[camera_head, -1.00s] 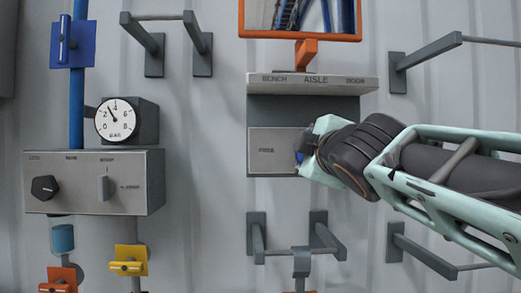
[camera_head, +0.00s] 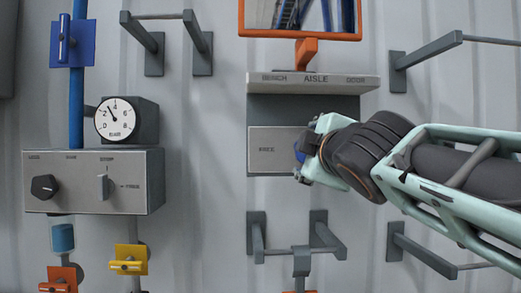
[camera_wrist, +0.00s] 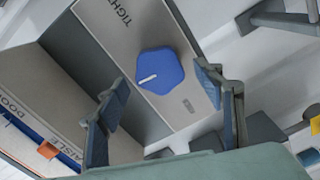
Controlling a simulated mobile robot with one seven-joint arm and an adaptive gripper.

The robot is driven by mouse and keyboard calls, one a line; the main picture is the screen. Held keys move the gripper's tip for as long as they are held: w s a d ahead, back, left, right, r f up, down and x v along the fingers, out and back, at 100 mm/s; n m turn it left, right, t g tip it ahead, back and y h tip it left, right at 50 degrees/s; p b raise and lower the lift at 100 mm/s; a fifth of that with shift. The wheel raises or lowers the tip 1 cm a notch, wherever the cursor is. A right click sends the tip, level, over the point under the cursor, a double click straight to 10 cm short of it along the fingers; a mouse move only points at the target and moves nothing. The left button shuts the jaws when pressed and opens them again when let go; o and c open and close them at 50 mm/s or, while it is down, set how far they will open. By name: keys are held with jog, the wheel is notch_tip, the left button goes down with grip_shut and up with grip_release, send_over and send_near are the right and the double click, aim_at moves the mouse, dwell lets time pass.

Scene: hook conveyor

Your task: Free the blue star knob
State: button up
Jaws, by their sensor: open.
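The blue star knob (camera_wrist: 160,72) sits on a light grey panel face, with a short white line on its front. In the wrist view it lies between and just beyond the tips of my gripper (camera_wrist: 164,78). Both fingers are spread apart, with visible gaps on each side of the knob. In the head view my gripper (camera_head: 309,150) is at the right part of the panel (camera_head: 266,152); it hides most of the knob, leaving a bit of blue (camera_head: 299,151). Part of the word "TIGHT" shows on the panel in the wrist view.
A ledge lettered BENCH, AISLE, DOOR (camera_head: 290,83) juts out above the panel, with an orange-framed mirror (camera_head: 300,37) over it. Grey hooks (camera_head: 330,235) hang below. A grey control box (camera_head: 130,180) and a gauge (camera_head: 116,119) are at left.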

jog(key=s, duration=1.1)
jog(key=shift+w, duration=0.1)
jog(key=s+f+m+g, duration=0.4)
jog(key=f+m, duration=0.1)
jog(key=f, duration=0.8)
jog(key=s+d+f+m+g, duration=0.1)
jog(key=s+f+m+g, duration=0.25)
jog(key=f, duration=0.95)
jog(key=s+f+m+g, duration=0.3)
jog(key=f+m+g, duration=0.2)
jog(key=f, duration=0.8)
notch_tip(320, 180, up, 13)
jog(key=s+p, duration=0.1)
jog(key=p, duration=1.3)
jog(key=shift+a+m, duration=0.25)
jog(key=shift+m, duration=0.1)
